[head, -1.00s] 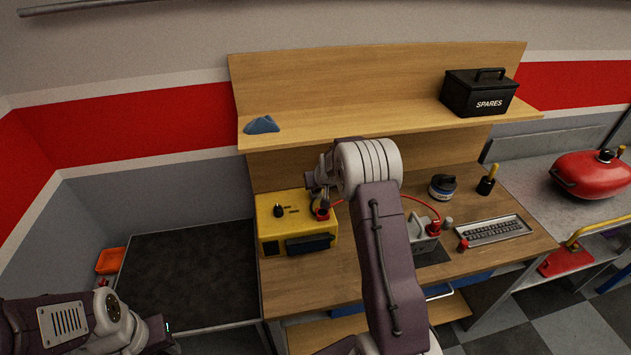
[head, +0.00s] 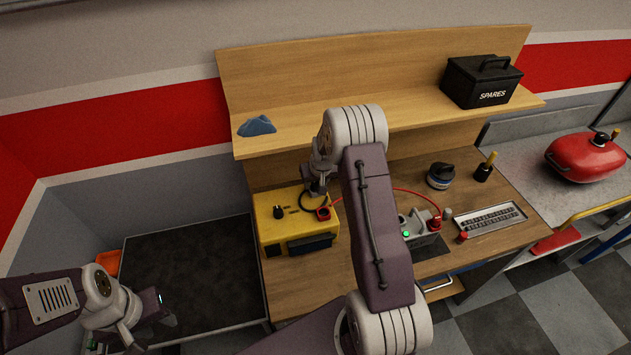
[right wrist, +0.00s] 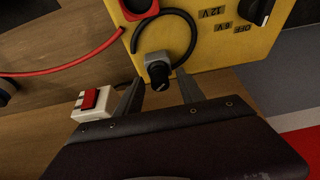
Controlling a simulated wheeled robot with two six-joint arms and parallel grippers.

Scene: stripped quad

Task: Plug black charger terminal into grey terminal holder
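The black charger terminal (right wrist: 158,68), a grey-and-black plug on a looped black cable, is at the edge of the yellow charger (head: 285,235) in the right wrist view. My right gripper (right wrist: 159,88) is open, its fingers either side of the terminal with visible gaps. In the head view my right gripper (head: 316,185) is above the charger, partly hidden by my arm. The grey terminal holder (head: 425,238) is on the bench to the right, with a green light and a red terminal (head: 434,223) at it. My left gripper (head: 150,308) is at lower left; its fingers are unclear.
A red cable (head: 400,190) runs from the charger's red socket to the holder. A white box with a red switch (right wrist: 92,102) is beside my right gripper. A round tin (head: 440,176), a keyboard-like tray (head: 491,218) and a shelf (head: 380,113) surround the bench.

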